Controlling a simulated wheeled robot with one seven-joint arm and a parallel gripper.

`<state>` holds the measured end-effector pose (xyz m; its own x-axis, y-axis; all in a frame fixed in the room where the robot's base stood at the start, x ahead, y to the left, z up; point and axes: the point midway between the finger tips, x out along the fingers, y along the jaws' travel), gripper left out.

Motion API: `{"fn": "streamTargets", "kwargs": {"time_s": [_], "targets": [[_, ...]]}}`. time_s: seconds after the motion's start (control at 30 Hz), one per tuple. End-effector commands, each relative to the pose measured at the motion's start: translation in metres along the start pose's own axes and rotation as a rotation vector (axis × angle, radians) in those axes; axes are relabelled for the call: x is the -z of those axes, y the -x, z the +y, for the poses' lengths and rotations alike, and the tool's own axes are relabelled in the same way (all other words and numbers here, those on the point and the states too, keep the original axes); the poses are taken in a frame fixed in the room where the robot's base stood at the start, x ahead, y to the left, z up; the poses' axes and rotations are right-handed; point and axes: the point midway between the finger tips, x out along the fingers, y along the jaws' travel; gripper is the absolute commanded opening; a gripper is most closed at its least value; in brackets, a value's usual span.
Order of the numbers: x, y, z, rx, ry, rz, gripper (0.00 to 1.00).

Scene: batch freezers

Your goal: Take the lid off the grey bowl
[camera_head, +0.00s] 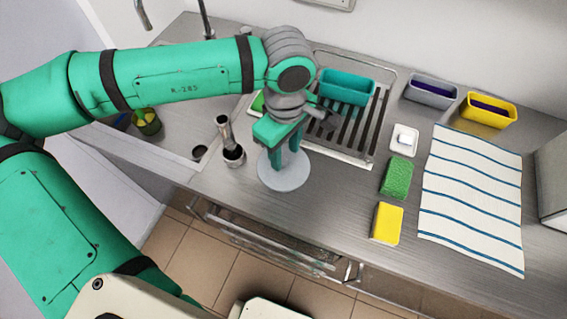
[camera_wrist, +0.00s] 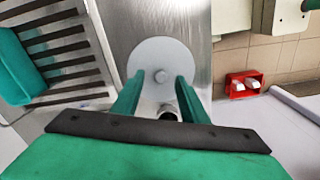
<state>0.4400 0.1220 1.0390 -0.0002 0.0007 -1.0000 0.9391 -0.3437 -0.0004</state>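A round, pale grey lid (camera_head: 285,180) lies near the front edge of the steel counter. The bowl cannot be made out beneath it. In the wrist view the lid (camera_wrist: 162,52) shows as a disc with a small round knob (camera_wrist: 162,76) at its centre. My gripper (camera_head: 284,160) points down over the lid, with its green fingers apart. In the wrist view the fingertips (camera_wrist: 160,80) stand on either side of the knob, with visible gaps. The gripper is open and holds nothing. I cannot tell whether the fingertips touch the lid.
A teal tub (camera_head: 346,88) sits on the drain rack (camera_head: 350,142) behind. A green sponge (camera_head: 397,177), a yellow sponge (camera_head: 387,223) and a striped towel (camera_head: 470,195) lie to the right.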

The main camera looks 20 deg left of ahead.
Motion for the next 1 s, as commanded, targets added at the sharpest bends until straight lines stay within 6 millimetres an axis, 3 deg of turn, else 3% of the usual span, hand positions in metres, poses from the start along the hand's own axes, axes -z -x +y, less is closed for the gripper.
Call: {"fn": "streamTargets", "kwargs": {"time_s": [0.2,0.47,0.5,0.67,1.0], "targets": [[0.003,-0.025,-0.003,0.0,0.005,0.0,0.4],[0.003,-0.028,-0.003,-0.001,0.006,0.0,0.4],[0.003,-0.028,-0.003,-0.001,0.006,0.0,0.37],[0.003,-0.028,-0.003,-0.001,0.005,0.0,0.0],[0.002,-0.027,-0.002,-0.001,0.004,0.0,0.0]]}}
